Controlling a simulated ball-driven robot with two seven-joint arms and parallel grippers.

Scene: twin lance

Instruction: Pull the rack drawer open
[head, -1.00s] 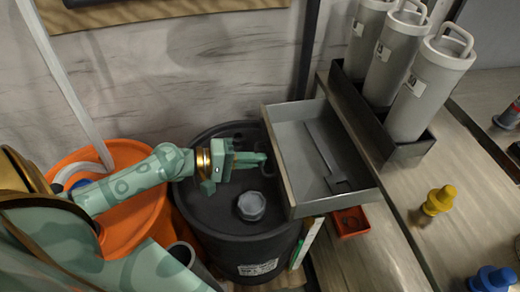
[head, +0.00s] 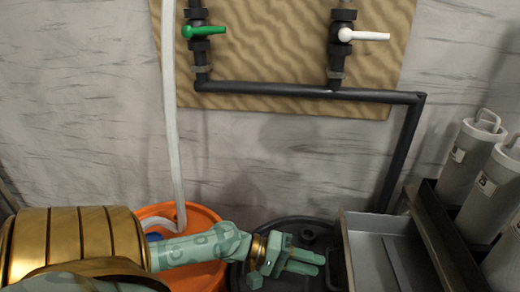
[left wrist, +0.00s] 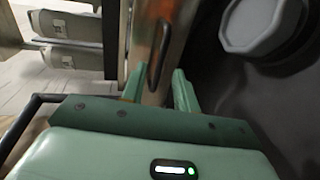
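The rack drawer (head: 372,262) is a grey open-topped tray at the lower right of the head view, partly cut off by the frame edge. Its inside shows, so it stands out open. In the left wrist view a dark bar handle (left wrist: 154,68) runs along its narrow front face (left wrist: 178,30). My left gripper (head: 322,265) is just left of the drawer front, its two green fingers apart with nothing between them in the head view. In the left wrist view the fingers (left wrist: 158,88) stand either side of the handle's near end; contact cannot be told. My right gripper is out of view.
A black barrel (head: 240,276) lies under my left gripper, its pale cap (left wrist: 262,25) close by in the wrist view. An orange tub (head: 205,216) stands left. Grey cylinders (head: 466,160) stand in a dark rack (head: 437,222) right of the drawer. Pipes (head: 310,91) cross the wall.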

